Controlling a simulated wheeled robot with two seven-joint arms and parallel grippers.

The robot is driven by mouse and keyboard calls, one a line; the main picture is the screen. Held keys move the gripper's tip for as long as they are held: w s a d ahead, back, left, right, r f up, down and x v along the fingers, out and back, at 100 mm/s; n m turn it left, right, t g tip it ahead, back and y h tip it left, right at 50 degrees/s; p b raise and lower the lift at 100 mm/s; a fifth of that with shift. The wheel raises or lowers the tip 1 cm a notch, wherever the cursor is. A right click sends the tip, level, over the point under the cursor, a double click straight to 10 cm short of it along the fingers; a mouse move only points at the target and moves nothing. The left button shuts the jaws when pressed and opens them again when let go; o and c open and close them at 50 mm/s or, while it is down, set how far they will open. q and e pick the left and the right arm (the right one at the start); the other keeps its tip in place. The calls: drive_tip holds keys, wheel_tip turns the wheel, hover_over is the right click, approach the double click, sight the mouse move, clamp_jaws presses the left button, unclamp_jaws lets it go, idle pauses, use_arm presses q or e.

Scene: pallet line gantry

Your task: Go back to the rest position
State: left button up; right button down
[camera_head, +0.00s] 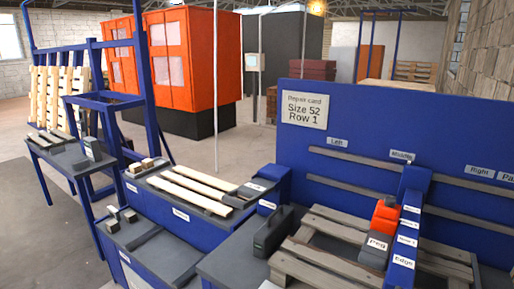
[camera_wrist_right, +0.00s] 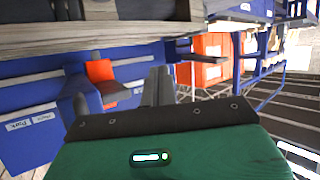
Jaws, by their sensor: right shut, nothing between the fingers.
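My right gripper (camera_wrist_right: 159,76) shows in the right wrist view, with its dark fingers together and nothing between them. It points out over the work area and holds nothing. Neither gripper shows in the head view, and my left gripper is in no view. In the head view a wooden pallet (camera_head: 325,262) lies on the bench at lower right. A blue gantry bar (camera_head: 408,220) labelled "Edge" crosses it, with an orange and grey block (camera_head: 384,218) marked "Peg" beside it.
A blue board (camera_head: 440,135) with a repair card (camera_head: 303,109) stands behind the pallet. A dark grey handled block (camera_head: 272,232) stands left of the pallet. Wooden slats (camera_head: 195,190) lie on the blue bench. Orange cabinets (camera_head: 195,58) stand far back; grey floor is open at left.

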drive_tip(key=s+d+f+g, duration=0.2)
drive_tip(key=s+f+g, duration=0.4)
drive_tip(key=s, duration=0.4)
drive_tip(key=s+d+f+g, duration=0.2)
drive_tip(key=s+f+g, duration=0.2)
drive_tip(key=s+f, duration=0.45)
wheel_tip(320, 180, down, 30)
drive_tip(key=s+n+g, duration=0.1)
drive_tip(key=s, duration=0.1)
drive_tip(key=s+d+f+g, duration=0.1)
drive_tip(key=s+d+f, duration=0.2)
drive_tip(key=s+f, duration=1.6)
drive_tip(key=shift+f+g+h, duration=0.3)
drive_tip(key=shift+f+h, duration=0.1)
drive_tip(key=shift+f, duration=0.25)
drive_tip(key=shift+w, duration=0.1)
